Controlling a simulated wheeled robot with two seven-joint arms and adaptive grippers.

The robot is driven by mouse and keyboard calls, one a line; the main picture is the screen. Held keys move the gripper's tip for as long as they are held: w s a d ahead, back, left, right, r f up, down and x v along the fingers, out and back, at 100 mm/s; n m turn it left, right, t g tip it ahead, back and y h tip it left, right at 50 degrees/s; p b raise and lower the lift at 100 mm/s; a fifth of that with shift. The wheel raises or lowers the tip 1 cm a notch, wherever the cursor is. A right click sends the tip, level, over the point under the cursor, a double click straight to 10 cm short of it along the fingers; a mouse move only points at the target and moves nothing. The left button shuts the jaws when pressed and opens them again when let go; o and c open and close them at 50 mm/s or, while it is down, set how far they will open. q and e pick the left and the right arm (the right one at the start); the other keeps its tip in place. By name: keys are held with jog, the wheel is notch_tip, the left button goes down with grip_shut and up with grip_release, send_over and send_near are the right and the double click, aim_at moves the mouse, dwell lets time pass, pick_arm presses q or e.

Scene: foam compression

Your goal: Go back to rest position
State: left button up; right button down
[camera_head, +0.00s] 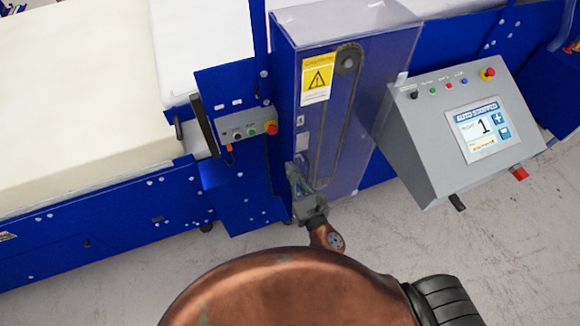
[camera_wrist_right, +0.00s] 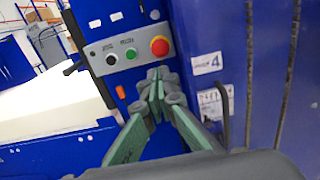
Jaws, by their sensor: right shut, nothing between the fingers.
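My right gripper (camera_head: 297,178) is in front of the blue machine, just below the small button panel (camera_head: 247,128). In the right wrist view its green fingers (camera_wrist_right: 158,88) are closed together with nothing between them. Behind the fingertips in that view is the grey button panel (camera_wrist_right: 125,52) with a black, a green and a large red button (camera_wrist_right: 160,46). I cannot tell whether the fingertips touch the machine. My left gripper is in neither view.
A large cream foam block (camera_head: 80,90) lies on the blue machine at left. A grey control box (camera_head: 460,135) with a lit screen (camera_head: 483,128) stands at right. A purple-blue cover (camera_head: 345,100) bears a yellow warning label (camera_head: 317,79). Grey floor (camera_head: 440,250) is clear in front.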

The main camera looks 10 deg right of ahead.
jog(key=shift+s, duration=0.1)
dwell(0.3)
